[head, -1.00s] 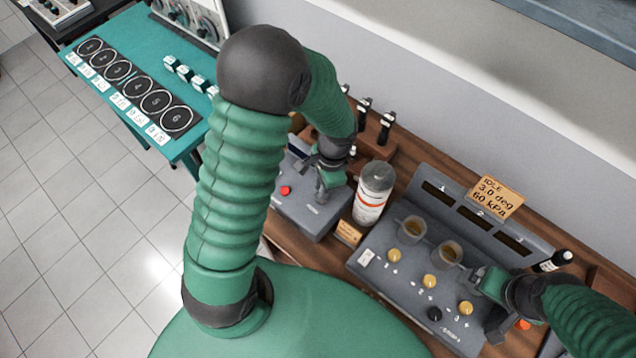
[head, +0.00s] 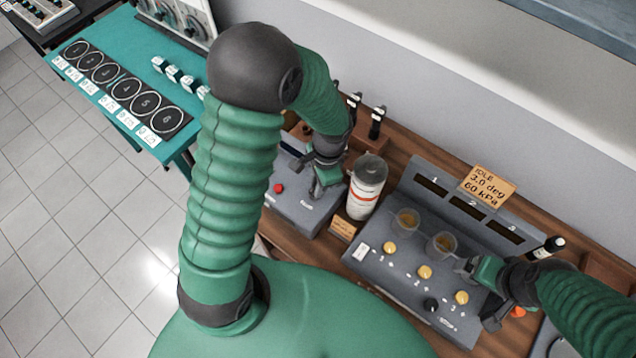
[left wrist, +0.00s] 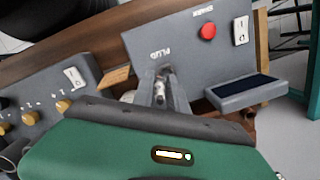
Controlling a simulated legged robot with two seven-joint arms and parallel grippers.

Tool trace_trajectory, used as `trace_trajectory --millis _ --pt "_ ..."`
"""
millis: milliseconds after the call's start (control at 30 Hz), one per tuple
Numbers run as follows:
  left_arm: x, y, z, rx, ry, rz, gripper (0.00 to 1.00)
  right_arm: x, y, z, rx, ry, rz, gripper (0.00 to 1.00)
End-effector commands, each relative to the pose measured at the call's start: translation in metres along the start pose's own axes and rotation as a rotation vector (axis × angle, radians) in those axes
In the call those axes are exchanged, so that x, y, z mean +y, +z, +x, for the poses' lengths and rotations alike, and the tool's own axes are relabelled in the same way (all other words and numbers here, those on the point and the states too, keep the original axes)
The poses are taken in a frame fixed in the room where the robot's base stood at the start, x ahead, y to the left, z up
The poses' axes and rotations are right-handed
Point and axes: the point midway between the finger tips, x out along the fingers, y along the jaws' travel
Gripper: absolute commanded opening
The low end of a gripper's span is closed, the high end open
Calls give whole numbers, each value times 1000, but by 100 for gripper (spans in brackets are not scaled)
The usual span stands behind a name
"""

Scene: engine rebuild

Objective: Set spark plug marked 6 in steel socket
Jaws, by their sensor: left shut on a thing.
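My left gripper (head: 318,187) is over the grey box (head: 298,212) with a red button. In the left wrist view its two grey fingers (left wrist: 164,92) are shut on a small metallic piece, apparently a spark plug (left wrist: 160,86), just in front of the "PLUG" lettering. The number on it cannot be read. The steel socket cannot be made out, and whether the piece touches the box is unclear. My right gripper (head: 474,285) is at the right end of the grey panel with yellow knobs; its fingers are too unclear to judge.
A white cylinder (head: 366,188) stands close right of the grey box. The knob panel (head: 385,268) holds two cups (head: 407,222). Black-topped pieces (head: 377,122) stand upright behind. A teal table (head: 180,135) with numbered circles is at left.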

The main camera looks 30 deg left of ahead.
Motion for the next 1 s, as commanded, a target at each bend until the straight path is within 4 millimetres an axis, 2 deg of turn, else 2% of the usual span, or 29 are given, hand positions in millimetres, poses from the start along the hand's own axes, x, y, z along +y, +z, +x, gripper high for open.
trace_trajectory --millis 1000 --pt "-12 6 16 0 0 0 0 0 2 7 0 0 0 95"
